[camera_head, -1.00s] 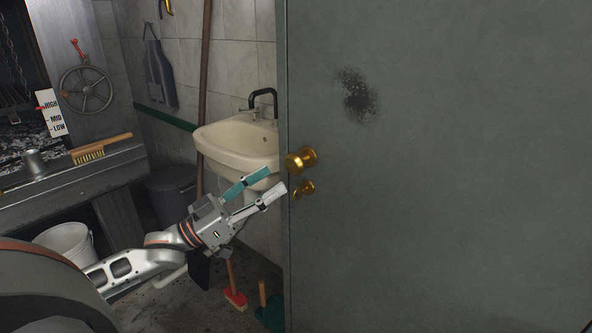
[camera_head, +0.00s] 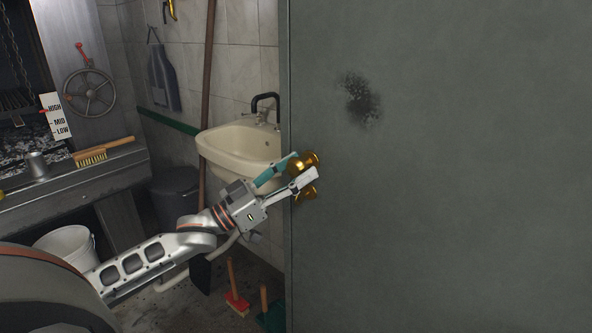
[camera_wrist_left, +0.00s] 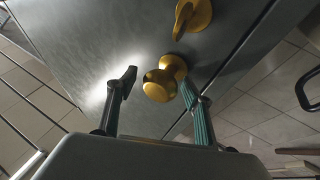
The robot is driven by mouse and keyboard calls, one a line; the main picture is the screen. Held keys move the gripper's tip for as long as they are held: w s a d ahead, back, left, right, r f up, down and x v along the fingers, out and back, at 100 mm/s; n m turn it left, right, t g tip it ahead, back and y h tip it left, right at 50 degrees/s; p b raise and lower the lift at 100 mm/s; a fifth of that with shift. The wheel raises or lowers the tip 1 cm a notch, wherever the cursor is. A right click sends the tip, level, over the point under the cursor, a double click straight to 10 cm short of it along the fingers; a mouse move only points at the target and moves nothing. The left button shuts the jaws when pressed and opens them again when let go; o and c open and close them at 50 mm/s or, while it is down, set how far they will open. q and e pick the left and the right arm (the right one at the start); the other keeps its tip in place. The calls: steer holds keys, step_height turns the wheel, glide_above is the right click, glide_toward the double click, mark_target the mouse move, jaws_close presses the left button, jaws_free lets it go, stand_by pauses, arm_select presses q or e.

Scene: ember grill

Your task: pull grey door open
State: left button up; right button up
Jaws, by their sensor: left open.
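The grey door (camera_head: 430,200) fills the right side of the head view, with a dark smudge on it. Its round brass knob (camera_head: 303,162) is near the door's left edge, with a smaller brass turn piece (camera_head: 309,190) below. My left gripper (camera_head: 303,165) is open at the knob and partly covers the knob and the turn piece. In the left wrist view the knob (camera_wrist_left: 160,84) lies between the two spread fingertips (camera_wrist_left: 159,80), and the turn piece (camera_wrist_left: 190,14) is above it. I cannot tell whether a finger touches the knob. The right gripper is not in view.
A sink (camera_head: 240,150) stands behind the door's left edge. A small red brush (camera_head: 236,300) and a green dustpan-like item (camera_head: 271,314) are on the floor below. A grill bench (camera_head: 80,185) with a brush (camera_head: 98,151) and a white bucket (camera_head: 66,243) are at left.

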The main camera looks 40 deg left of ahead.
arm_select(q)
steer(key=shift+s, duration=0.1)
jaws_close()
